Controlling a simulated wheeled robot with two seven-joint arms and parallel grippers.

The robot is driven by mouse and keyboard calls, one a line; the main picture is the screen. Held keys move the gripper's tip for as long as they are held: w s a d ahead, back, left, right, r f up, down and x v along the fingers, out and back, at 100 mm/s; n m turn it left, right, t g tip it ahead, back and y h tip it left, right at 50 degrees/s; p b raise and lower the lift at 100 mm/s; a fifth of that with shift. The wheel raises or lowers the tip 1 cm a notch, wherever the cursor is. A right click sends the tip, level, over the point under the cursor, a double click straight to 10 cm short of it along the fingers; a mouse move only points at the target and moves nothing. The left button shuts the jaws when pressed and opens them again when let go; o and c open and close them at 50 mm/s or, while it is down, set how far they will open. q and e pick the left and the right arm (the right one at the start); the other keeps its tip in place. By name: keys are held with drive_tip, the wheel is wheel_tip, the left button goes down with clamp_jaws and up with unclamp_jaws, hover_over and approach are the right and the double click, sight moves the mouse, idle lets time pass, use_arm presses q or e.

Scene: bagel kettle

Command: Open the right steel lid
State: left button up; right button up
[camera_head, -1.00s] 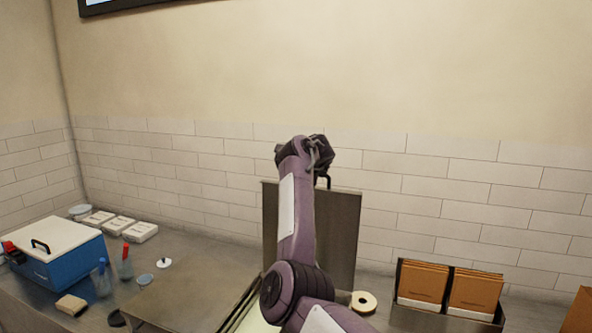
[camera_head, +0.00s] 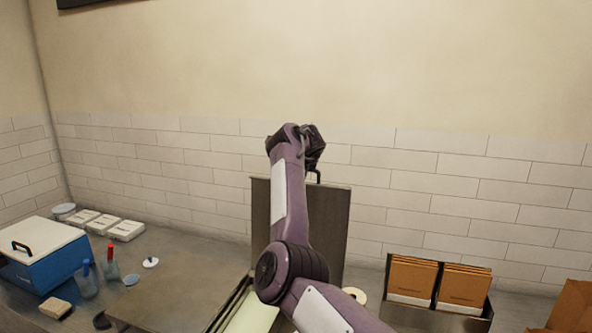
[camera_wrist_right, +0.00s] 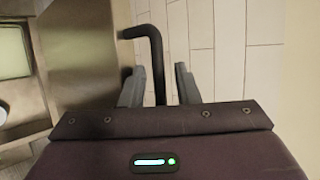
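The right steel lid (camera_head: 332,225) stands about upright, on edge, in front of the tiled wall in the head view. Its black bar handle (camera_head: 319,176) shows near the top edge. My right arm crosses in front and hides part of the lid. My right gripper (camera_head: 311,153) is at the handle's height. In the right wrist view, the gripper (camera_wrist_right: 160,82) has its two fingers apart, with the bent black handle (camera_wrist_right: 155,45) between them and gaps on both sides. The lid's steel face (camera_wrist_right: 82,55) is at the left there. My left gripper is out of view.
A flat steel lid (camera_head: 188,285) lies left of the opening (camera_head: 250,315). A blue box (camera_head: 45,270), squeeze bottles (camera_head: 87,280) and white packs (camera_head: 125,230) stand at the left. A steel holder with brown packets (camera_head: 412,277) and a tape roll (camera_head: 354,294) are at the right.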

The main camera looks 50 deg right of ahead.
drive_tip(key=shift+s+a+f, duration=0.1)
drive_tip(key=shift+a+f, duration=0.05)
drive_tip(key=shift+s+a+b, duration=0.15)
drive_tip(key=shift+b, duration=0.15)
drive_tip(key=b+v, duration=0.2)
drive_tip(key=v, duration=0.5)
drive_tip(key=shift+r, duration=0.35)
